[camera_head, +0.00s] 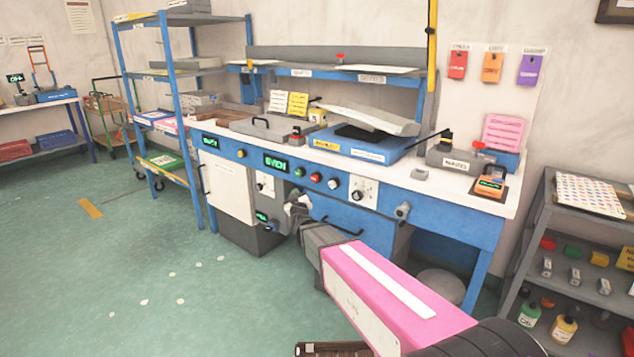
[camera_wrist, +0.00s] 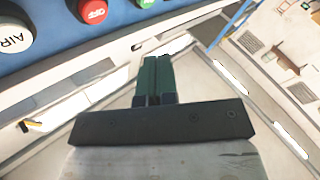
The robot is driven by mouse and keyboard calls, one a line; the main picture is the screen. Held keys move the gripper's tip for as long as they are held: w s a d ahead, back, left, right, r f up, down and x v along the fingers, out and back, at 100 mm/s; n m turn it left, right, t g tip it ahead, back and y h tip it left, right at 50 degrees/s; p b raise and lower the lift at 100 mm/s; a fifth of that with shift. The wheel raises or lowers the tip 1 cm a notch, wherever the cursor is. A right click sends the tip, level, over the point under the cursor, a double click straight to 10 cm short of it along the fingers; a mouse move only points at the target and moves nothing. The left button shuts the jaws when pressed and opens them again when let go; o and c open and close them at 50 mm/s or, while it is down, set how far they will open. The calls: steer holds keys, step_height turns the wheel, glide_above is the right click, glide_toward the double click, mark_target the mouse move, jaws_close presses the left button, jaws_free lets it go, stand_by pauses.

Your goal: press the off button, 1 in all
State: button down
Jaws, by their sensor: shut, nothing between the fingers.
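The red off button (camera_wrist: 93,10) sits on the blue panel (camera_wrist: 60,38) at the top of the wrist view, its lettering upside down. In the head view the red button (camera_head: 316,177) is in a row on the workbench's front, between a green button (camera_head: 300,172) and a white one (camera_head: 333,184). My gripper (camera_wrist: 157,62) is shut and empty, its green fingers together. Its tips appear apart from the red button, which lies up and left of them in the wrist view. In the head view my gripper (camera_head: 297,203) is in front of the bench, below the buttons; its fingertips are hard to make out.
The white AIR button (camera_wrist: 15,35) and part of a green button (camera_wrist: 145,3) flank the red one. A dial (camera_head: 363,191) and a grey knob (camera_head: 403,210) are to the right on the bench front. The green floor (camera_head: 130,270) at left is mostly clear.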

mark_target(315, 178)
steer(key=shift+s+a+r+t+h, duration=0.1)
steer(key=shift+a+r+t+h, duration=0.15)
steer(key=shift+r+t, duration=0.25)
steer(key=shift+s+a+r+t+h, duration=0.1)
steer(key=shift+a+r+t+h, duration=0.15)
steer(key=shift+r+t, duration=0.2)
steer(key=shift+w+d, duration=0.1)
steer(key=w+d, duration=0.5)
steer(key=w, duration=0.2)
steer(key=shift+d, duration=0.25)
stand_by(1.8)
steer(key=shift+w+d, duration=0.2)
steer(key=shift+w, duration=0.1)
steer(key=shift+w+d, duration=0.3)
steer(key=shift+w, duration=0.15)
stand_by(0.9)
steer(key=shift+s, duration=0.15)
steer(key=shift+s+a, duration=0.6)
steer(key=shift+s, duration=0.05)
stand_by(0.3)
